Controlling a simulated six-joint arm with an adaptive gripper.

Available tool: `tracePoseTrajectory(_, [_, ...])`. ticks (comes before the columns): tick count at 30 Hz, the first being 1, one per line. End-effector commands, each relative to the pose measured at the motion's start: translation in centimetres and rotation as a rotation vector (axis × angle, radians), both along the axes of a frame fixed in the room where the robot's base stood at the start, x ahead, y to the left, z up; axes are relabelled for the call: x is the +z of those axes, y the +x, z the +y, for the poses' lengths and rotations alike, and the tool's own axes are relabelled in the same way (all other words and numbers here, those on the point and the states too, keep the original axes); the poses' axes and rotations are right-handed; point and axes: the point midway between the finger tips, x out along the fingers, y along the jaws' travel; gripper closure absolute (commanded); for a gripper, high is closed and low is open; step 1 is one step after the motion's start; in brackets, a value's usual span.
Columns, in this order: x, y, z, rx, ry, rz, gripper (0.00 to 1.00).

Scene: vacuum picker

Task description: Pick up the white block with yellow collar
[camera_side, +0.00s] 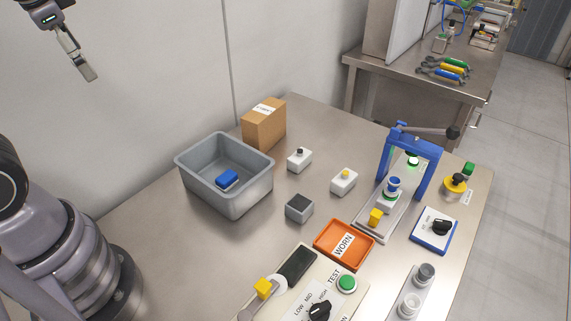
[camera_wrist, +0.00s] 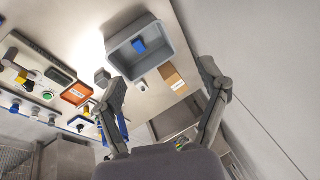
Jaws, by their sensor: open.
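The white block with yellow collar (camera_side: 343,184) stands upright on the steel table in the side view, left of the blue press frame. A similar white block with a dark collar (camera_side: 299,162) stands to its left. My gripper (camera_side: 88,74) is high at the upper left of the side view, far from both blocks, with nothing in it. In the wrist view its two fingers (camera_wrist: 162,74) are spread wide. I cannot make out the yellow-collared block in the wrist view; a finger may cover it.
A grey bin (camera_side: 225,205) holds a blue block (camera_side: 227,178). A cardboard box (camera_side: 264,126), dark-topped grey block (camera_side: 299,209), orange WORN tray (camera_side: 320,234), blue press frame (camera_side: 431,169) and control panel (camera_side: 333,283) stand around the blocks. Bare table lies between them.

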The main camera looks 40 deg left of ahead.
Motion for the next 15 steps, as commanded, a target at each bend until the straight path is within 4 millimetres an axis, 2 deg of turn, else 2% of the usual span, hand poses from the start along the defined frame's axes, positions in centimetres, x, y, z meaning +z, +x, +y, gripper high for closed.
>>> tracePoseTrajectory(4, [-1.4, 5.2, 2.6, -0.222, 0.348, 0.21, 0.26])
tracePoseTrajectory(8, [-2.5, 11.0, 3.2, -0.453, 0.656, 0.342, 0.26])
tracePoseTrajectory(11, [-4.0, 16.1, 2.2, -0.655, 0.889, 0.413, 0.26])
tracePoseTrajectory(14, [-6.4, 21.2, -0.4, -0.875, 1.114, 0.453, 0.26])
tracePoseTrajectory(15, [-7.6, 23.1, -1.8, -0.968, 1.201, 0.46, 0.26])
